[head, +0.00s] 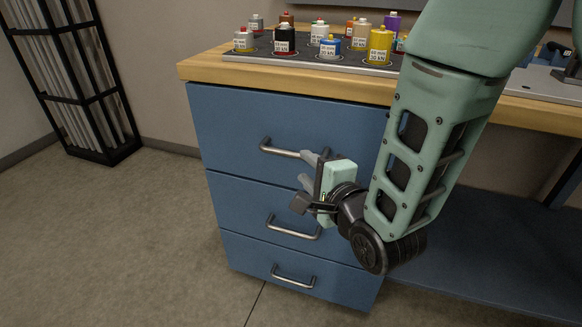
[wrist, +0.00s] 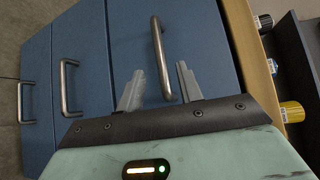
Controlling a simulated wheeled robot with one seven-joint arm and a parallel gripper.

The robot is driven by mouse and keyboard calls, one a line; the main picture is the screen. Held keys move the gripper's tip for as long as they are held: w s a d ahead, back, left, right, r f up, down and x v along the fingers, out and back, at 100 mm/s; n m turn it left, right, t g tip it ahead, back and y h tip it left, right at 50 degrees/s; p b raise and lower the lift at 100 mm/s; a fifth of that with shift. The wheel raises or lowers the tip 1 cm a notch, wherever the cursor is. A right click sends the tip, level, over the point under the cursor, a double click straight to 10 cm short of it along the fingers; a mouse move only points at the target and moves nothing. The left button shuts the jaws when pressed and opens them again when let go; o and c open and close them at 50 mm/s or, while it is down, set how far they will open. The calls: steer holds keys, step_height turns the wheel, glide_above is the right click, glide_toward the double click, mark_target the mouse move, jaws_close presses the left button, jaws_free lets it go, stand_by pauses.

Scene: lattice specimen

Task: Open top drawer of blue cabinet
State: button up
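The blue cabinet (head: 235,123) stands under a wooden worktop, with three drawers that all look shut. The top drawer (head: 345,117) has a silver bar handle (head: 281,149), which also shows in the wrist view (wrist: 161,58). My gripper (head: 307,170) is in front of the cabinet, near the right end of the top handle. In the wrist view my gripper's two fingers (wrist: 160,88) are apart, with the near end of the handle between or just beyond their tips. I cannot tell whether they touch it. My gripper holds nothing.
The middle handle (head: 293,227) and bottom handle (head: 293,277) stick out below. The wooden worktop (head: 220,68) carries a dark tray (head: 262,50) with several labelled coloured weights. A black rack (head: 93,90) stands at the left. The floor in front of the cabinet is clear.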

mark_target(292, 156)
steer(key=x, duration=0.8)
steer(key=shift+c, duration=0.4)
jaws_close()
